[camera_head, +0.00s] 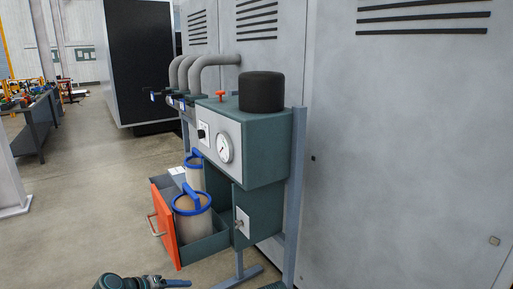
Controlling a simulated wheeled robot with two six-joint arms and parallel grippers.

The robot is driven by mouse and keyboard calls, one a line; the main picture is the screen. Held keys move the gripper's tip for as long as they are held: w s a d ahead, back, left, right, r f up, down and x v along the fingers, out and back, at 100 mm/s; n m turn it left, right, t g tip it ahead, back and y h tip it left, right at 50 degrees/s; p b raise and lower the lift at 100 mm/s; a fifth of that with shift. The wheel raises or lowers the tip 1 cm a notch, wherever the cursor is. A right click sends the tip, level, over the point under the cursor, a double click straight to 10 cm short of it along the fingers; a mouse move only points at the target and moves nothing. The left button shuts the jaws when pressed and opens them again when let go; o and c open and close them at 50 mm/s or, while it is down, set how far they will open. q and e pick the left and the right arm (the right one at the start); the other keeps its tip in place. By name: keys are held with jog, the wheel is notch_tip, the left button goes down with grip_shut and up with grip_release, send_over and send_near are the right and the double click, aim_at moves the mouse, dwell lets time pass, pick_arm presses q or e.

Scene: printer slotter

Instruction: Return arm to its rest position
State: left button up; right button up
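Part of my arm (125,283), dark with a teal ring, shows at the bottom edge, left of centre. A thin dark end points right from it, in front of the open drawer and below it; this may be my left gripper (175,283), but its fingers are too cut off and small to read. My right gripper is not in view.
A teal cabinet (265,150) with a gauge (225,148) and black cap (262,92) stands against grey panels (400,130). Its orange-fronted drawer (164,228) is open, holding two blue-rimmed canisters (193,225). Floor (75,215) at left is clear; a workbench (38,122) stands farther back.

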pick_arm(q)
jog(key=s+d+r+m+g+y+p, duration=0.2)
jog(key=s+d+m+g+y+p, duration=0.2)
jog(key=d, duration=0.4)
jog(key=s+d+r+m+g+y+p, duration=0.2)
jog(key=s+d+m+g+y+p, duration=0.2)
jog(key=s+d, duration=0.5)
jog(key=m+p, duration=0.1)
jog(key=p, duration=0.1)
jog(key=shift+s+m+p, duration=0.2)
jog(key=shift+m+p, duration=0.1)
jog(key=shift+m, duration=0.1)
